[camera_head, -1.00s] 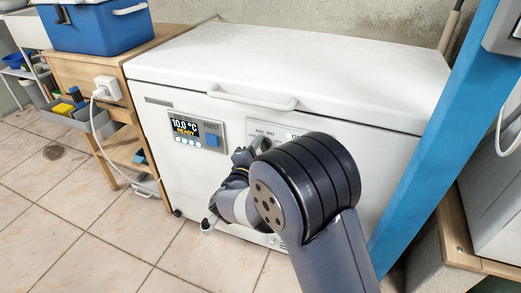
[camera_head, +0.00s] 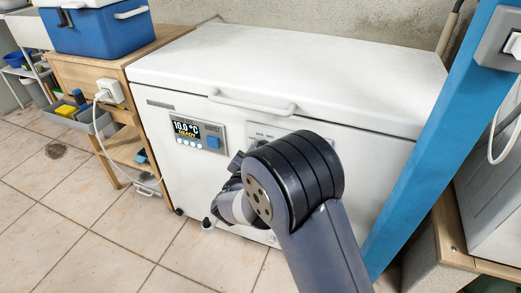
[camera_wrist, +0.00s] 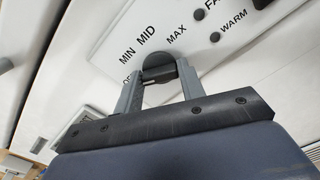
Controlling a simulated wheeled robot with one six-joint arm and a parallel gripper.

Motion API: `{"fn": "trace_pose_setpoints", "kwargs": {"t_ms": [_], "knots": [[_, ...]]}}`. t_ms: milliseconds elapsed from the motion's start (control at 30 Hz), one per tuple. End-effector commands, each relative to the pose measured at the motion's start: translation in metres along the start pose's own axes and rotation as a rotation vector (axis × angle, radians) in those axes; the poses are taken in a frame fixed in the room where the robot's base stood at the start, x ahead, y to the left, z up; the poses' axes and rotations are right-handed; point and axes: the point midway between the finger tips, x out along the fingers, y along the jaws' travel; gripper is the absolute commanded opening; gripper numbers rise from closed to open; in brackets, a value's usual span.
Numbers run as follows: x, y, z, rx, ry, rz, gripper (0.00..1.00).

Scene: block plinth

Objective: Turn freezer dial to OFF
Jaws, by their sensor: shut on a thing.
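The freezer (camera_head: 300,60) is a white chest with its lid down. Its dial (camera_wrist: 157,60) is a dark round knob on the white panel in the wrist view. MIN, MID and MAX are printed around it, and the OFF mark at lower left is partly hidden by a finger. My gripper (camera_wrist: 158,74) is shut on the dial, one finger on each side. I cannot tell which mark the dial points to. In the head view my arm hides the dial and most of the gripper.
A display (camera_head: 186,129) reads 10.0 °C and READY, with a blue button (camera_head: 213,142) beside it. A lid handle (camera_head: 253,106) juts out above the panel. A blue post (camera_head: 430,125) stands close on the right, a wooden cabinet (camera_head: 118,70) on the left.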

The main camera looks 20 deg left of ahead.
Motion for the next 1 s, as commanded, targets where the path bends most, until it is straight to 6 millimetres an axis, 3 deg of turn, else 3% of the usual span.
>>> {"fn": "trace_pose_setpoints", "kwargs": {"t_ms": [300, 767, 800, 1000], "knots": [[-0.0002, -0.0005, -0.0004, -0.097, 0.001, -0.001, 0.15], [-0.0002, -0.0007, -0.0008, -0.11, 0.001, 0.0, 0.15], [-0.0002, -0.0007, -0.0008, -0.11, 0.001, 0.0, 0.4], [-0.0001, -0.0004, -0.0005, -0.109, 0.0, 0.0, 0.56]]}}
